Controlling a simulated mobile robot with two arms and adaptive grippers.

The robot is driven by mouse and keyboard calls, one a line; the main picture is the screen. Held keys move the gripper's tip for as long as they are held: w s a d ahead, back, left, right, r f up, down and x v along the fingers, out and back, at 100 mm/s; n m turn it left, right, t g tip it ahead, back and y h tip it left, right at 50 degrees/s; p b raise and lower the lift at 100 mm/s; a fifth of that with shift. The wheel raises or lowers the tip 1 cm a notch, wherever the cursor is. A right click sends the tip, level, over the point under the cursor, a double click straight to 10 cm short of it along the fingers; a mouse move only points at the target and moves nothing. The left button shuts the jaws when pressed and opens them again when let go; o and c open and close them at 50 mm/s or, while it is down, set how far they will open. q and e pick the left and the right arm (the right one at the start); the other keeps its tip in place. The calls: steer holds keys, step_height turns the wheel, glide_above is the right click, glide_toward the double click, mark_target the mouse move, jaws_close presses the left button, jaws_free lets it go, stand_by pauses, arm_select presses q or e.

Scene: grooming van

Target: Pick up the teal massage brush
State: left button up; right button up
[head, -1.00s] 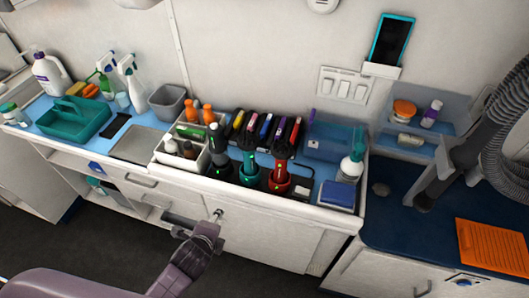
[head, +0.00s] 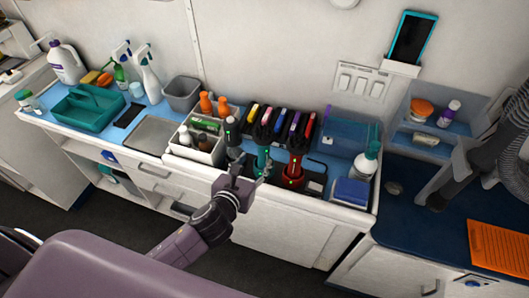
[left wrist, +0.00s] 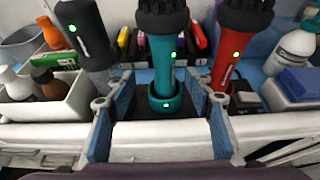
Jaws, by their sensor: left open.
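The teal massage brush (head: 263,157) stands upright in a round teal base on the counter, between a black one (head: 233,136) and a red one (head: 295,163). In the left wrist view the teal brush (left wrist: 162,62) shows its black bristle head, cut off at the top, and a green light on the handle. My left gripper (head: 250,172) is open and empty at the counter's front edge, just in front of the brush. In the wrist view its two blue-padded fingers (left wrist: 163,122) lie left and right of the base. My right gripper is out of view.
A white caddy of bottles (head: 198,154) stands left of the brushes. A blue box (head: 351,191) and a pump bottle (head: 368,162) stand to the right. Several coloured-handled items (head: 284,120) sit in a row behind. The red brush stands close beside the teal one.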

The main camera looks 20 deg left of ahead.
mark_target(262, 156)
arm_select(q)
steer(key=shift+d+f+p+x, duration=0.1)
steer(key=shift+d+p+x, duration=0.1)
steer(key=shift+x, duration=1.05)
steer(key=shift+d+f+p+x, duration=0.1)
steer(key=shift+p+x, duration=0.1)
steer(key=shift+x, duration=1.05)
steer(key=shift+d+p+x, duration=0.1)
steer(key=shift+p+x, duration=0.1)
steer(key=shift+x, duration=1)
steer(key=shift+s, duration=0.15)
steer(key=shift+r, duration=0.1)
jaws_close()
